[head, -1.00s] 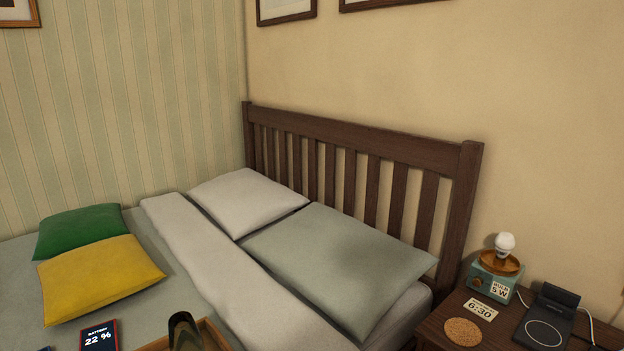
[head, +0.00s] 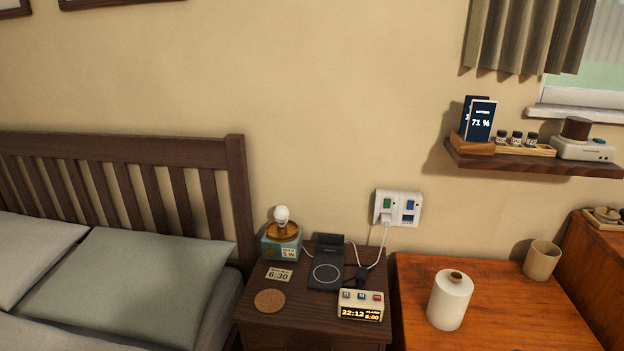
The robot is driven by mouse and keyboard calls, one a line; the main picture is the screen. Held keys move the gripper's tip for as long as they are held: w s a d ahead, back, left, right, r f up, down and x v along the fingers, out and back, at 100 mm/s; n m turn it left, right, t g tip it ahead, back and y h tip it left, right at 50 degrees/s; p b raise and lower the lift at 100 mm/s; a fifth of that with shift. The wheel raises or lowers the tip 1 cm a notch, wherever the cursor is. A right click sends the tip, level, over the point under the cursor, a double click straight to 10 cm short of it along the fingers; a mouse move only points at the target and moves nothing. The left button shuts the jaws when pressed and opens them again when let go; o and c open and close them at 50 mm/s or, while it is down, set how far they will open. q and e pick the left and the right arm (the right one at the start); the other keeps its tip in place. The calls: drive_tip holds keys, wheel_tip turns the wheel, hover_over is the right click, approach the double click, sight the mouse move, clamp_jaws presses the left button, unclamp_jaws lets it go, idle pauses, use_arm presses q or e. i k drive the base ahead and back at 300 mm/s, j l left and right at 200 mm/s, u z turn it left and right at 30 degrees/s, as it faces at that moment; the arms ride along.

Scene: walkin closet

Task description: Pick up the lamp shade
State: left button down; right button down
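A lamp base (head: 282,246), a teal box with a wooden disc and a bare bulb (head: 281,214) on top, stands at the back left of the nightstand. No shade is on it. A white upright cylinder (head: 449,302) with a small brown top stands on the orange-brown wooden surface to the right. A beige tapered, open-topped piece (head: 541,260) stands farther back there. I cannot tell for sure whether either is the lamp shade. Neither of my grippers shows in the head view.
The nightstand (head: 290,325) also holds a cork coaster (head: 269,300), a 6:30 card (head: 279,274), a black charging stand (head: 326,272) and a clock (head: 361,305). Cables run to a wall socket (head: 398,208). A wall shelf (head: 535,164) hangs above. The bed (head: 120,285) is left.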

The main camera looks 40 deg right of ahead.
sight(452, 290)
drive_tip(key=z, duration=0.45)
drive_tip(key=l+z, duration=0.15)
drive_tip(key=z, duration=0.7)
drive_tip(key=l+z, duration=0.1)
drive_tip(key=z, duration=0.75)
drive_tip(key=i+l, duration=0.05)
